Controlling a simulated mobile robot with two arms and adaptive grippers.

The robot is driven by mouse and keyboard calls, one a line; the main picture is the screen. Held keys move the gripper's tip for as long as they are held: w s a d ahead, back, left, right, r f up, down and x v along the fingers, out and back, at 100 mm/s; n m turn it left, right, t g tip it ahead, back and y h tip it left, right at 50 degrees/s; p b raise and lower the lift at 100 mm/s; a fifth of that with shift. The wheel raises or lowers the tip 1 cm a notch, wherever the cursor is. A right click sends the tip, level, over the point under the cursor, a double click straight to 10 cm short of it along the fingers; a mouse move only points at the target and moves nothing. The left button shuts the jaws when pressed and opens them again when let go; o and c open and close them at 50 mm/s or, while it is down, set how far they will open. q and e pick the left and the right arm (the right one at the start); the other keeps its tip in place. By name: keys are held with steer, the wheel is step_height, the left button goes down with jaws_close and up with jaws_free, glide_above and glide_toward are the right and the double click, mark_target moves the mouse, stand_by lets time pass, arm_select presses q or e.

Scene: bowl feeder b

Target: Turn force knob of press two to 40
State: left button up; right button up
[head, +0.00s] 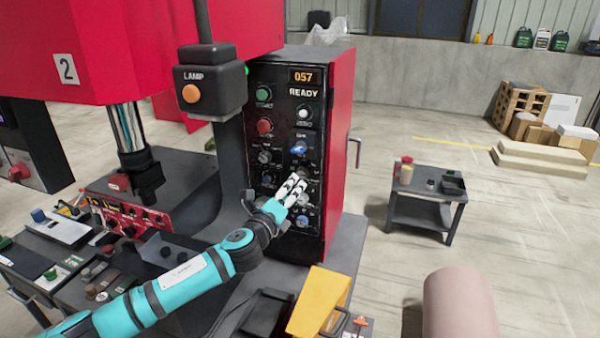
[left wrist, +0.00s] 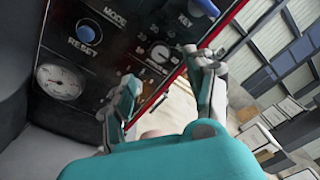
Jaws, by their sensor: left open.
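Press two (head: 150,45) is a red machine with a "2" plate. Its black control panel (head: 284,120) has a display reading 057 with READY below. My left gripper (head: 296,186) is at the lower right of the panel, its fingers hiding some controls. In the left wrist view the open left gripper (left wrist: 168,75) points at a small dial knob (left wrist: 160,53) with a printed scale, probably the force knob. The knob lies beyond the gap between the fingers, with no contact visible. Its label and setting are too small to read. My right gripper is out of view.
A blue RESET button (left wrist: 85,34), a gauge (left wrist: 60,82) and a blue key switch (left wrist: 205,7) surround the knob. A LAMP box (head: 210,90) hangs beside the panel. A yellow-orange bin (head: 320,300) is below. A small cart (head: 420,215) stands right, with open floor around it.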

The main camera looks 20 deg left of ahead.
mark_target(301, 175)
arm_select(q)
steer(key=w, duration=0.5)
steer(key=w+p, duration=0.1)
steer(key=w, duration=0.2)
steer(key=shift+d, duration=0.35)
jaws_close()
